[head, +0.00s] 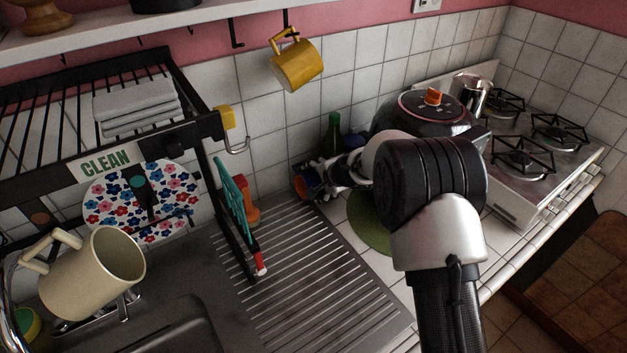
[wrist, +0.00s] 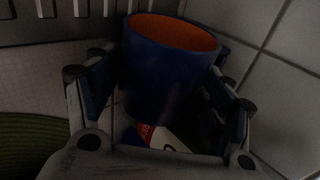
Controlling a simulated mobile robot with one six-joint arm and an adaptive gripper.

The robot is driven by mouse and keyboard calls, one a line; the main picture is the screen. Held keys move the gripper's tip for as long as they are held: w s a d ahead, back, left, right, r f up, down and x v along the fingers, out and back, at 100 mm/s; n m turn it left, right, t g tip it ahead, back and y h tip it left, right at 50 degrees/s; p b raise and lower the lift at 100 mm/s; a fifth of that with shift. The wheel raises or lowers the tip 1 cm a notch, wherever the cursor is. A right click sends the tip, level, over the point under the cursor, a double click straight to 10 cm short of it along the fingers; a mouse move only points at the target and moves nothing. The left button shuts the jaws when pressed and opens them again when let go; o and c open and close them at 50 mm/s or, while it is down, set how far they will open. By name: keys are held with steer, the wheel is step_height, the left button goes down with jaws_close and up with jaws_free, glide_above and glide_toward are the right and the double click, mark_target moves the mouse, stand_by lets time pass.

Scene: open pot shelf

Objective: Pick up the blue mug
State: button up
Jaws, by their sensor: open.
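The blue mug (wrist: 165,75) is dark blue outside and orange inside. It stands with its mouth up in the wrist view, close in front of my gripper (wrist: 158,92). The open fingers flank it on the left and right; whether either touches it I cannot tell. In the head view the mug (head: 301,187) shows only partly, at the tip of my gripper (head: 312,182), by the tiled wall and the drainboard's far end. Its handle is not clear in either view.
A green bottle (head: 333,135) and a large dark pot (head: 425,112) stand behind my arm. A green round mat (head: 369,222) lies beneath it. The ribbed drainboard (head: 310,275) is mostly clear. A yellow mug (head: 297,66) hangs above; a cream mug (head: 85,275) is at the left.

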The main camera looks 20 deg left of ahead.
steer(key=shift+c, duration=0.3)
steer(key=shift+r, duration=0.1)
steer(key=c, duration=0.9)
steer(key=shift+s+r, duration=0.15)
steer(key=shift+r, duration=0.3)
steer(key=r+p, duration=0.1)
steer(key=r, duration=0.1)
steer(key=r+p, duration=0.1)
steer(key=r, duration=0.1)
steer(key=r+p, duration=0.1)
steer(key=r, duration=0.1)
steer(key=shift+s+r, duration=0.2)
steer(key=shift+s, duration=0.2)
steer(key=s+d+b, duration=0.1)
steer(key=s+b, duration=0.2)
steer(key=s, duration=0.3)
steer(key=s+d+b, duration=0.1)
steer(key=s+b, duration=0.2)
steer(key=s, duration=0.3)
steer(key=s+d+b, duration=0.1)
steer(key=s+b, duration=0.2)
steer(key=s, duration=0.3)
steer(key=shift+s+f, duration=0.2)
steer(key=shift+s, duration=0.15)
